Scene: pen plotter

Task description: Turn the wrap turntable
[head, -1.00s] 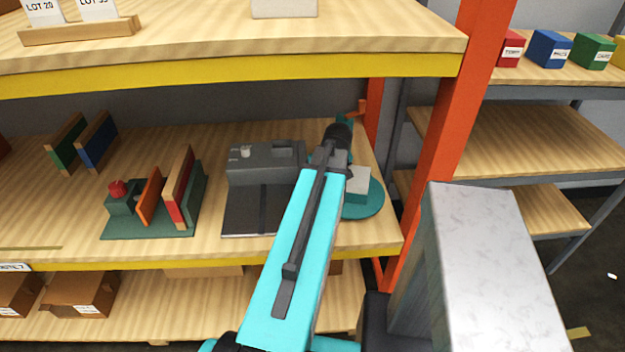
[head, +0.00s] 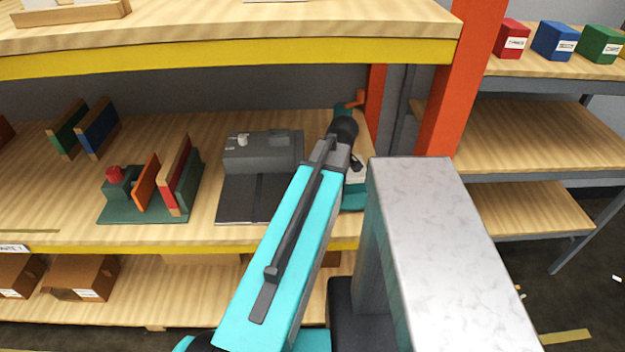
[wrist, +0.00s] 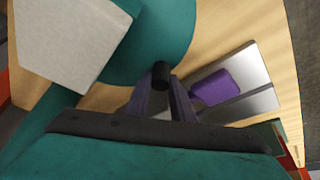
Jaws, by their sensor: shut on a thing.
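The teal wrap turntable (head: 352,203) sits at the right end of the middle shelf. My arm and grey column cover much of it in the head view. Its round teal plate also shows at the top of the wrist view (wrist: 165,40). A pale box (wrist: 68,40) rests on the plate; a small part of it (head: 357,176) shows beside my arm in the head view. My gripper (wrist: 160,88) has its fingers at a short dark peg (wrist: 160,74) by the plate's edge and is shut on it. The fingertips' contact is partly hidden.
A grey machine (head: 262,153) with a flat dark base stands left of the turntable. An orange upright (head: 445,90) stands to the right, and a yellow-edged shelf (head: 220,56) is overhead. A purple piece (wrist: 215,87) lies on a grey plate in the wrist view.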

